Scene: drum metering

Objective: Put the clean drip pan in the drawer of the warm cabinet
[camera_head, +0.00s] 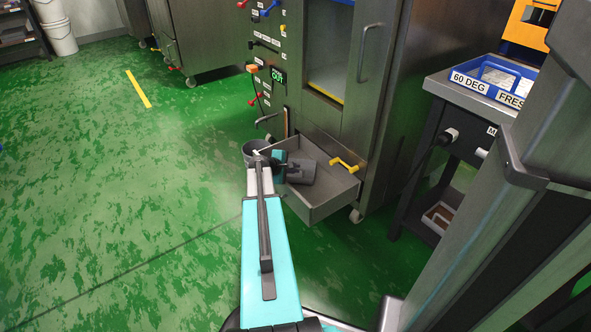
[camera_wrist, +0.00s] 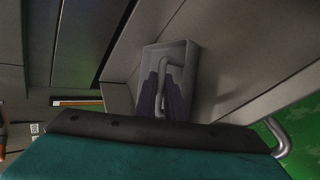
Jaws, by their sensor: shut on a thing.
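The clean drip pan (camera_wrist: 189,58) shows in the wrist view as a small grey rectangular tray with a raised rim and a bent metal handle. My gripper (camera_wrist: 163,100) is shut on that handle, with one dark finger on each side. In the head view my gripper (camera_head: 297,169) is over the open drawer (camera_head: 325,203) at the bottom of the warm cabinet (camera_head: 330,118). Whether the pan touches the drawer floor cannot be told.
A yellow handle (camera_head: 345,163) is at the drawer's right side. A bench with a blue labelled tray (camera_head: 483,88) is at the right. Green floor at the left is clear.

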